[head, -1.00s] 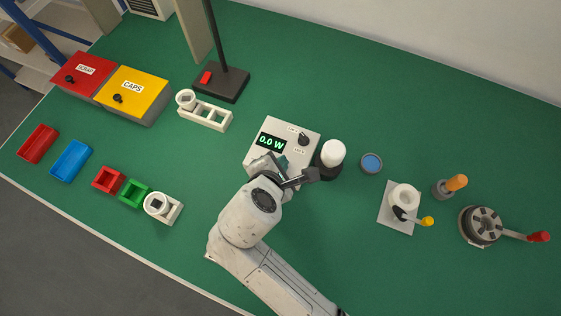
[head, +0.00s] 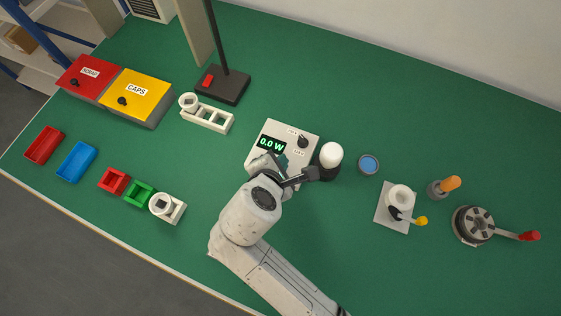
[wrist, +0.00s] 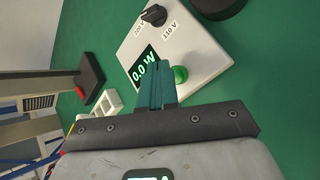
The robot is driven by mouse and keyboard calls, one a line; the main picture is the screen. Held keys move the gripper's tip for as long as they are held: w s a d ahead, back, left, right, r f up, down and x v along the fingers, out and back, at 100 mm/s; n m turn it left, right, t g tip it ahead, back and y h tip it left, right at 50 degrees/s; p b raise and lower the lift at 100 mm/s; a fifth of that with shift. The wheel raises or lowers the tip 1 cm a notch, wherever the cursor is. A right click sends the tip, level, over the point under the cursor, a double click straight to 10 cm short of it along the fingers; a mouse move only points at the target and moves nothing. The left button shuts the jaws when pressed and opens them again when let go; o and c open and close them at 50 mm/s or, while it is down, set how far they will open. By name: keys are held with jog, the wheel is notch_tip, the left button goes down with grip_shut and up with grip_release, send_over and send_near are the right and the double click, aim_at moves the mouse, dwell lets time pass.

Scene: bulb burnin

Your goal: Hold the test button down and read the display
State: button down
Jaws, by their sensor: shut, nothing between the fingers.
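The white test unit (head: 292,128) stands mid-table, partly hidden behind my arm. Its display (head: 271,145) reads 0.0 W in green and also shows in the wrist view (wrist: 145,70). A black selector knob (head: 302,141) sits beside two voltage labels. The green test button (wrist: 180,74) shows in the wrist view, on the unit's face. My gripper (wrist: 158,68) is shut and empty, its teal fingers over the unit just left of the button in that view. I cannot tell whether they touch the unit. A white bulb (head: 331,153) stands in a dark holder beside the unit.
A white rack (head: 208,117) and the black lamp base (head: 223,86) stand behind left. SCRAP (head: 84,78) and CAPS (head: 136,91) boxes are at far left. A blue-topped round item (head: 368,163), a white fixture (head: 396,202) and a rotary fixture (head: 474,225) are at right.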

notch_tip(320, 180, up, 5)
jog(key=p, duration=0.6)
dwell(0.7)
